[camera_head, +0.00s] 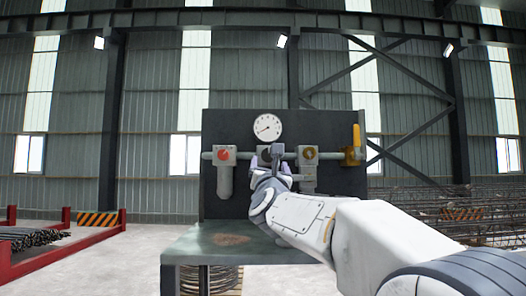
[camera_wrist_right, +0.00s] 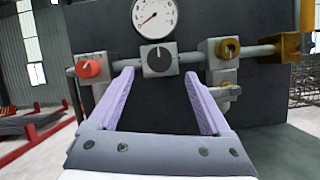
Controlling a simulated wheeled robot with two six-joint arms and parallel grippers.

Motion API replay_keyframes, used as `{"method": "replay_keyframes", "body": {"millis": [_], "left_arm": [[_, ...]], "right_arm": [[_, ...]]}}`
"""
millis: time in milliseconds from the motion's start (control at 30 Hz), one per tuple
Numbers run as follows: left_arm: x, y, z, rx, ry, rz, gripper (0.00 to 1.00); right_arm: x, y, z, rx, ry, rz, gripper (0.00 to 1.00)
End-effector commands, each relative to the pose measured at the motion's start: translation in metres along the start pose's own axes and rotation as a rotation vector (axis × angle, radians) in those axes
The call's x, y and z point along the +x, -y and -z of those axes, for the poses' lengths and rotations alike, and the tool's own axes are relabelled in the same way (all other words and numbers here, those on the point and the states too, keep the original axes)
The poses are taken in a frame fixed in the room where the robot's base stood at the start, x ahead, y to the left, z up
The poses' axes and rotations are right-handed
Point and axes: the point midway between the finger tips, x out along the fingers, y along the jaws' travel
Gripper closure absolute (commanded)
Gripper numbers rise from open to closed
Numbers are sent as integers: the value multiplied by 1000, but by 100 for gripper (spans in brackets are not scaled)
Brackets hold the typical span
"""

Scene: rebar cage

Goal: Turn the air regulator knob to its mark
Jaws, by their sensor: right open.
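A dark round knob (camera_wrist_right: 159,59) with a pale pointer line sits on a grey block in the middle of the pipe, just under a white gauge (camera_wrist_right: 155,16); it looks like the air regulator knob. The line points roughly upward; I cannot make out a separate mark. The gauge also shows in the head view (camera_head: 267,127). My right gripper (camera_wrist_right: 159,78) is open, its lilac fingers pointing at the panel with the knob ahead between the tips. It appears short of the knob. In the head view, the right gripper (camera_head: 275,157) covers most of the knob. My left gripper is not in view.
On the same pipe are a red knob (camera_wrist_right: 90,68) on the left, a brass-coloured knob (camera_wrist_right: 228,48) on the right and a yellow lever valve (camera_head: 355,146) at the end. The dark panel (camera_head: 225,125) stands behind a green-grey table (camera_head: 195,245). Rebar racks lie either side.

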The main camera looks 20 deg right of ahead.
Motion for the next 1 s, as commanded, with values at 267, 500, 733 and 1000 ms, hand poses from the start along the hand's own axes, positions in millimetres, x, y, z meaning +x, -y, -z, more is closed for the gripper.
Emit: {"method": "replay_keyframes", "body": {"millis": [267, 500, 733, 1000], "left_arm": [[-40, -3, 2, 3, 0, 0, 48], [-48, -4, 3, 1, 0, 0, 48], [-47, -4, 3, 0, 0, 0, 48], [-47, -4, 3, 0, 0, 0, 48]], "right_arm": [[48, -2, -4, -2, -2, 0, 18], [60, 0, -1, -2, 0, 0, 18], [61, 0, 0, -2, 0, -1, 18], [60, 0, 0, -2, 0, -1, 100]]}}
